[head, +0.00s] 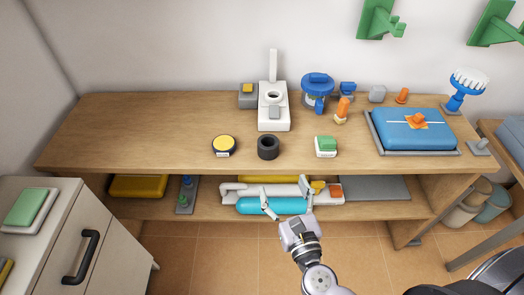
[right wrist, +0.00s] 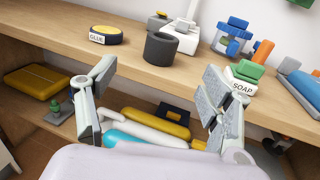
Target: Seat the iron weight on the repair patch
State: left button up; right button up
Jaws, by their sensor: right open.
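A dark, round weight with a hollow top (head: 268,147), which I take for the iron weight, stands near the bench's front edge; it also shows in the right wrist view (right wrist: 160,49). The orange repair patch (head: 406,125) lies on a blue case (head: 390,134) in a grey tray at the right, with a small orange piece standing on it. My right gripper (head: 286,202) is open and empty in front of the bench, below the weight and apart from it; its spread fingers show in the right wrist view (right wrist: 158,88). My left gripper is not in view.
A yellow-topped glue tin (head: 224,144) stands left of the weight, and a green-and-white soap box (head: 326,146) right. A white device (head: 273,115) is behind. The wooden bench (head: 130,130) is clear at left. Its lower shelf holds a blue cylinder (head: 275,206).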

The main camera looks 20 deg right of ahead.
jog(key=w+p, duration=0.1)
jog(key=w, duration=0.3)
jog(key=p, duration=0.1)
send_near(268, 142)
jog(key=shift+w+a+r, duration=0.25)
jog(key=shift+w+r, duration=0.25)
jog(key=shift+r, duration=0.1)
jog(key=shift+w+a+r, duration=0.25)
jog(key=shift+w+r, duration=0.25)
jog(key=shift+r, duration=0.05)
jog(key=shift+w+f, duration=0.1)
jog(key=shift+w, duration=0.4)
jog(key=w, duration=0.5)
jog(key=shift+w+d+f, duration=0.1)
jog(key=shift+d+f, duration=0.05)
jog(key=shift+d, duration=0.15)
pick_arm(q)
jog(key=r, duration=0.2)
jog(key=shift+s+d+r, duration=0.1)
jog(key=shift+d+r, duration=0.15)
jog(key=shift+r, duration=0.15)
pick_arm(e)
jog(key=shift+c, duration=0.6)
jog(key=c, duration=1.6)
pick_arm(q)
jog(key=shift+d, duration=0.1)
pick_arm(e)
grip_shut()
